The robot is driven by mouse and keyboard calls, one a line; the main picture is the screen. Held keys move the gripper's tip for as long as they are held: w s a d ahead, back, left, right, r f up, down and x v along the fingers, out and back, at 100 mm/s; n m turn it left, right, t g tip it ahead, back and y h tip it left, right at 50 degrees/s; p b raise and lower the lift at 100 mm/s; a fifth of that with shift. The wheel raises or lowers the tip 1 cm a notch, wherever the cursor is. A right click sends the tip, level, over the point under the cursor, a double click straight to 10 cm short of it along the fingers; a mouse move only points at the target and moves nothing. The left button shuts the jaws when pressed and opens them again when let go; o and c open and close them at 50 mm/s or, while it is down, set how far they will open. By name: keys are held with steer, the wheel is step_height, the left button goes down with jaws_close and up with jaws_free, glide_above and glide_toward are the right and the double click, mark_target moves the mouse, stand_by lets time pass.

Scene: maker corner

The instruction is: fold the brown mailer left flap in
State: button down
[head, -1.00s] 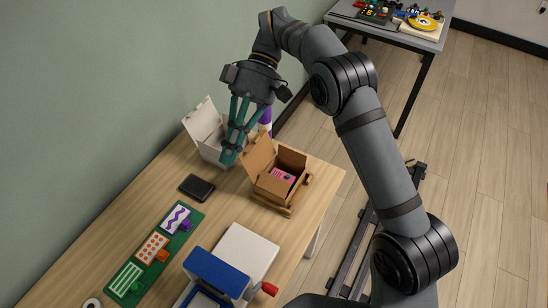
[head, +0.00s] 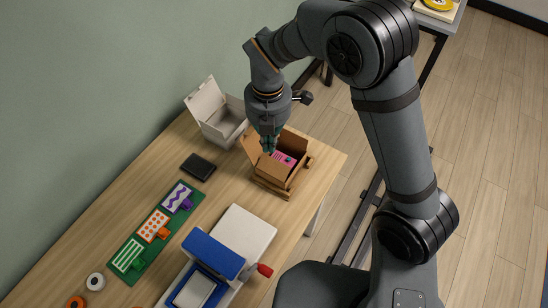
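The brown mailer (head: 272,171) stands open on the table, on a low wooden stand (head: 272,187). A pink item (head: 284,158) shows inside it. Its left flap (head: 250,144) stands up at the box's left side, partly hidden by my gripper. My gripper (head: 268,146) points down at the mailer, with its teal fingertips over the opening, just right of the left flap. Whether the fingertips touch the flap cannot be told. The fingers look close together, but any gap is too small to make out.
An open white box (head: 223,125) stands behind left of the mailer. A black wallet-like object (head: 198,166) lies left. A green board with patterned cards (head: 155,225) and a blue-and-white press (head: 213,252) are nearer. Bare table lies between.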

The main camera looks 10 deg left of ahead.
glide_above(277, 162)
steer(key=s+a, duration=0.1)
steer(key=s, duration=0.3)
step_height(277, 162, down, 7)
steer(key=w+f+p, duration=0.2)
steer(key=shift+d+f, duration=0.1)
steer(key=shift+f, duration=0.25)
steer(key=shift+w+d+f, duration=0.1)
steer(key=shift+w+f, duration=0.2)
steer(key=shift+f, duration=0.15)
steer(key=shift+w+d+f+b, duration=0.2)
steer(key=shift+w+f+b, duration=0.05)
steer(key=shift+w+b, duration=0.35)
steer(key=shift+w+f, duration=0.15)
steer(key=shift+w+d+f+b, duration=0.2)
steer(key=shift+w+f+b, duration=0.25)
steer(key=shift+b, duration=0.25)
steer(key=shift+w+d+f+b, duration=0.2)
steer(key=shift+w+f+b, duration=0.25)
steer(key=shift+b, duration=0.15)
stand_by(0.4)
steer(key=shift+s+a, duration=0.1)
steer(key=shift+s, duration=0.05)
stand_by(0.5)
